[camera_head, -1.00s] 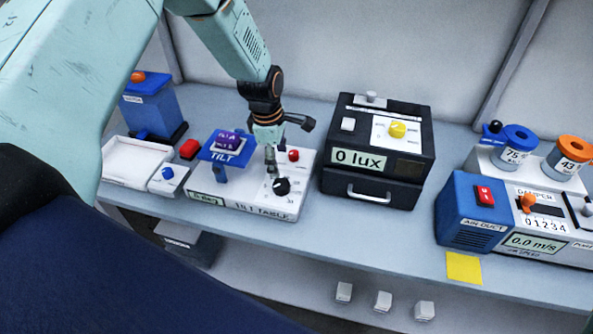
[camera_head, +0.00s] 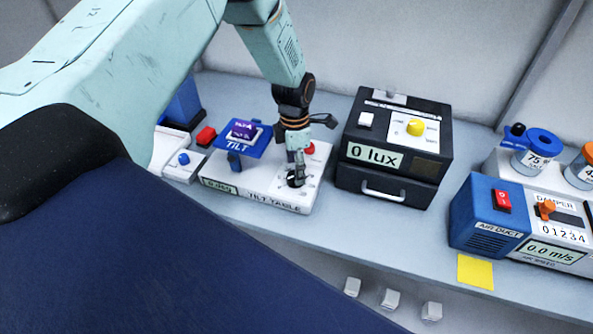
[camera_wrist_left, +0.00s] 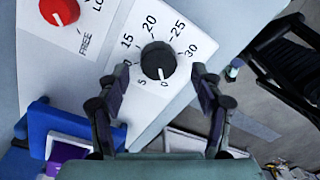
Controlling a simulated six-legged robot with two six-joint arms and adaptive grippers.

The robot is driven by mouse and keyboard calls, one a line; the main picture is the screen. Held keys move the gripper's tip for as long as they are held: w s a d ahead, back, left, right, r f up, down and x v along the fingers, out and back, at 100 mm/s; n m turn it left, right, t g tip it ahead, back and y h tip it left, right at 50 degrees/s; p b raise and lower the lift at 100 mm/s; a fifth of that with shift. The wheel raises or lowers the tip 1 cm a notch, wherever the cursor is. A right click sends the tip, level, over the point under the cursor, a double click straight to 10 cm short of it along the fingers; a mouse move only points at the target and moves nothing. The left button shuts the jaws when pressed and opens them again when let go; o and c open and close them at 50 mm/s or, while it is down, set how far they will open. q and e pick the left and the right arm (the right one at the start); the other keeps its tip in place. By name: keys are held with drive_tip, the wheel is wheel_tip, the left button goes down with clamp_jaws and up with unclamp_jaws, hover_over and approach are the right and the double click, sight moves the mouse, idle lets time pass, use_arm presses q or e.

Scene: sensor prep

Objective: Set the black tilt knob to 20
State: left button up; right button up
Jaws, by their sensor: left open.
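The black tilt knob (camera_head: 294,180) is at the right end of the white tilt table box (camera_head: 240,196) and is partly hidden by my gripper. In the left wrist view the black knob (camera_wrist_left: 157,61) sits on a dial marked 0 to 30, and its white mark points toward 0. My left gripper (camera_head: 298,166) is just over the knob. In the wrist view its fingers (camera_wrist_left: 160,70) are apart, one on each side of the knob, with gaps visible. My right gripper is not in view.
A red knob (camera_wrist_left: 60,11) marked FREE is beside the dial. The blue tilt platform (camera_head: 238,148) holds a purple part (camera_head: 243,129). The black lux box (camera_head: 384,184) stands close right of the tilt table. The blue air duct (camera_head: 485,217) is farther right.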

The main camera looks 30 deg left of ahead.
use_arm(q)
wheel_tip(320, 180, down, 2)
drive_tip(key=shift+f, duration=0.1)
drive_tip(key=shift+a+f, duration=0.1)
drive_tip(key=shift+f, duration=0.2)
drive_tip(key=shift+c, duration=0.4)
drive_tip(key=shift+d, duration=0.2)
drive_tip(key=shift+c, duration=0.8)
drive_tip(key=shift+a, duration=0.1)
drive_tip(key=c, duration=0.9)
